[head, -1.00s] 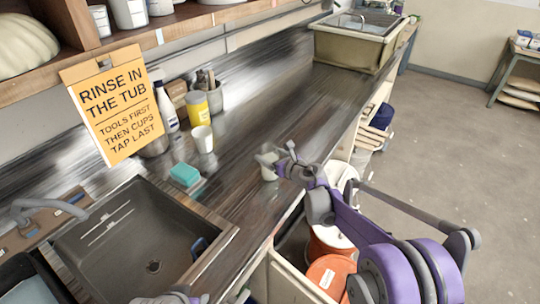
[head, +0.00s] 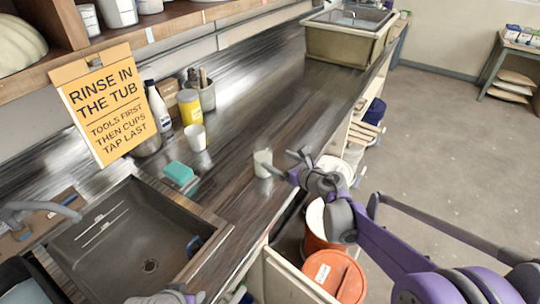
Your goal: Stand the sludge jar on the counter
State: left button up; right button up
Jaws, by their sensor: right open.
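The sludge jar, a small pale grey-white cup-like jar (head: 262,163), stands upright on the dark counter (head: 245,120) near its front edge. My right gripper (head: 283,164) is open just to the right of the jar, with a small gap that looks clear of it. The jar's base is on the counter top. A grey part that looks like the end of my left arm (head: 165,298) shows at the bottom edge, mostly cut off, and its jaws cannot be made out.
A sink (head: 135,235) is at the left front. A teal sponge (head: 179,173), a white cup (head: 195,137) and a yellow container (head: 189,107) stand behind the jar. Orange-red buckets (head: 333,274) are below the counter edge. A tub (head: 345,42) sits at the far end.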

jog(key=s+d+r+m+t+h, duration=0.55)
jog(key=d+r+m, duration=0.45)
jog(key=m, duration=0.6)
jog(key=s+d+f+m+g+h, duration=0.3)
jog(key=s+d+m+h, duration=0.25)
jog(key=s+m, duration=0.4)
jog(key=s+a+f+m+g+y, duration=0.1)
jog(key=s+f+m+g, duration=0.3)
jog(key=s+f+m, duration=0.3)
jog(key=s+a+f+m+g+y, duration=0.1)
jog(key=s+f+m+g, duration=0.4)
jog(key=s, duration=0.8)
notch_tip(320, 180, down, 3)
jog(key=a+m, duration=0.1)
jog(key=m, duration=0.4)
jog(key=shift+s+a+f+y, duration=0.15)
jog(key=shift+s+y, duration=0.2)
jog(key=shift+y, duration=0.05)
